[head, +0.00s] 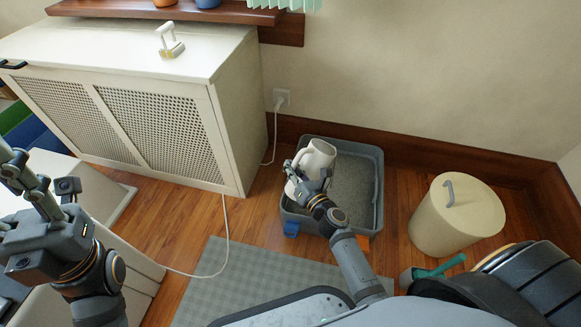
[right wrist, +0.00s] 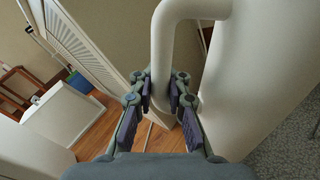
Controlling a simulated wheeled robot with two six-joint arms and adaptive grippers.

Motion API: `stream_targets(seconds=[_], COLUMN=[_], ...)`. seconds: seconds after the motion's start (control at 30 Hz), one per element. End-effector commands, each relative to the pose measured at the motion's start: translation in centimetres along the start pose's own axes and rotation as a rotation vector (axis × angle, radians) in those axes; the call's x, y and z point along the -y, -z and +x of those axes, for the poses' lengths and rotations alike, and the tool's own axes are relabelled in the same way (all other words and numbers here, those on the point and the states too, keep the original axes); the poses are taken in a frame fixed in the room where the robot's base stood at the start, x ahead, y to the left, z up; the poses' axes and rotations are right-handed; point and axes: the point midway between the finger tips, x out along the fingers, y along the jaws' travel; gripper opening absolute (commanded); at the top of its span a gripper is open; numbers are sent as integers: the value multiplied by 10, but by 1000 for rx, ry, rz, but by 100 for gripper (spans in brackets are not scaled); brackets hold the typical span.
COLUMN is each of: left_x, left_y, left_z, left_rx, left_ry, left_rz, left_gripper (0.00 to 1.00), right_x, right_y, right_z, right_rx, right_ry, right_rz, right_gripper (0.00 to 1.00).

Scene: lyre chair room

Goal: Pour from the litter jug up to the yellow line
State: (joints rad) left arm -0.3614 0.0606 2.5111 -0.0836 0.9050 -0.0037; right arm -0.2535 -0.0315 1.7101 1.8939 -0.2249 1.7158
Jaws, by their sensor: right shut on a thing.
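The white litter jug (head: 318,157) is over the left part of a grey litter tray (head: 372,150) on the floor. My right gripper (head: 300,180) is shut on the jug's handle. In the right wrist view the handle (right wrist: 162,60) runs down between the fingers (right wrist: 160,98), with the jug's body (right wrist: 265,70) to the right. Grey litter (head: 358,185) lies in the tray and shows at lower right in the wrist view (right wrist: 285,152). I see no yellow line and no stream of litter. My left gripper (head: 30,182) is at the left edge; its jaw gap is unclear.
A cream lidded bin (head: 440,225) stands right of the tray. A teal-handled scoop (head: 437,270) shows near my base. A perforated white cabinet (head: 232,125) stands at left, with a small white device (head: 171,45) on top. A grey mat (head: 250,280) and white cord lie on the floor.

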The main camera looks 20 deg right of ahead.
Motion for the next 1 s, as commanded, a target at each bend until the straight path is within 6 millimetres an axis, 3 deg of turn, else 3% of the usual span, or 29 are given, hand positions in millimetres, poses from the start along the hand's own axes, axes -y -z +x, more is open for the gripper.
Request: stream_targets(seconds=[1.0], left_x=[1], left_y=[0], left_z=[10], left_rx=[1], left_ry=[0], left_rz=[0], left_gripper=[38], right_x=[5], right_y=[-12], right_z=[1], right_rx=[-2], right_ry=[-5], right_rz=[99], right_gripper=[0])
